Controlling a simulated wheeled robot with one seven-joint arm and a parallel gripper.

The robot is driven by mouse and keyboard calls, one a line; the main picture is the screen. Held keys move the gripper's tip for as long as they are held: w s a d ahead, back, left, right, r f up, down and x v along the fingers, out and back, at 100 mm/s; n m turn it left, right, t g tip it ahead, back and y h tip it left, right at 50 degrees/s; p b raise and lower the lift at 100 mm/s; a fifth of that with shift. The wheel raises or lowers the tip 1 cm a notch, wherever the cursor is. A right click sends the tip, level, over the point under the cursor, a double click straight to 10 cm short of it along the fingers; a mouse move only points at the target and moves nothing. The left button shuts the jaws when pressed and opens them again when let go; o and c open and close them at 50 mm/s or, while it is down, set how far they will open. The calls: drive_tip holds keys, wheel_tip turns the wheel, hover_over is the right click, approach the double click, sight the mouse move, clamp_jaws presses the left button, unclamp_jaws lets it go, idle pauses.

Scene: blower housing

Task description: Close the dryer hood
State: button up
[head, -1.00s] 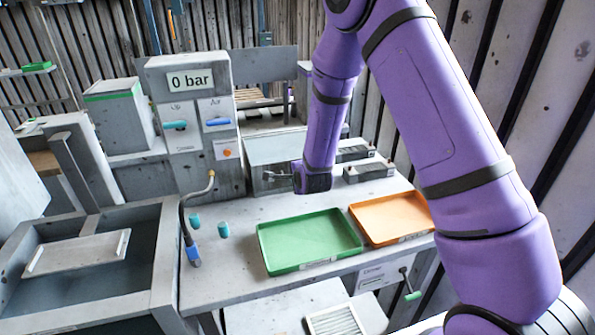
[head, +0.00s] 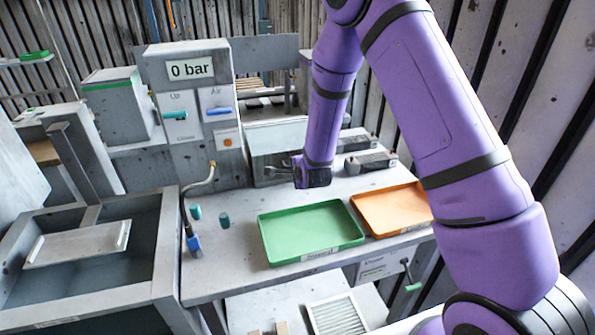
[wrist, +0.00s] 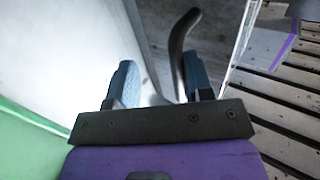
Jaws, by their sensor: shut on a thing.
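A grey box with a pale, glassy top panel (head: 278,137), which looks like the dryer hood, stands at the back of the bench, right of the grey control column. My gripper (head: 273,171) is at its front, with the fingers pointing left. In the wrist view, a dark curved bar (wrist: 180,45), which looks like a handle, runs between my blue-padded fingers (wrist: 160,88), and they are shut on it. A pale smooth surface fills the left of that view. My wrist hides part of the box's front, so its exact opening is unclear.
A green tray (head: 310,234) and an orange tray (head: 393,210) lie in front of my gripper. The control column (head: 188,75) reads 0 bar. A hose with a blue nozzle (head: 194,243) and two teal pieces (head: 224,220) are left.

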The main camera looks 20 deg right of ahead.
drive_tip(key=shift+s+f, duration=0.15)
drive_tip(key=v, duration=1)
drive_tip(key=shift+s+r, duration=0.15)
drive_tip(key=shift+r, duration=0.25)
drive_tip(key=s+d+r+n+g, duration=0.1)
drive_tip(key=s+d+r+n, duration=0.1)
drive_tip(key=s+r+n, duration=0.5)
drive_tip(key=s+d+r+n+g, duration=0.1)
drive_tip(key=s+r+n+g, duration=0.1)
drive_tip(key=r, duration=1)
drive_tip(key=s+d+r+n+g, duration=0.1)
drive_tip(key=s+r+n, duration=0.3)
drive_tip(key=s, duration=0.7)
drive_tip(key=s+d+r+n+g, duration=0.2)
drive_tip(key=s+d+r+n, duration=0.2)
drive_tip(key=s, duration=0.7)
drive_tip(key=shift+s+r+n, duration=0.25)
drive_tip(key=shift+r+n, duration=0.25)
drive_tip(key=shift+r, duration=0.4)
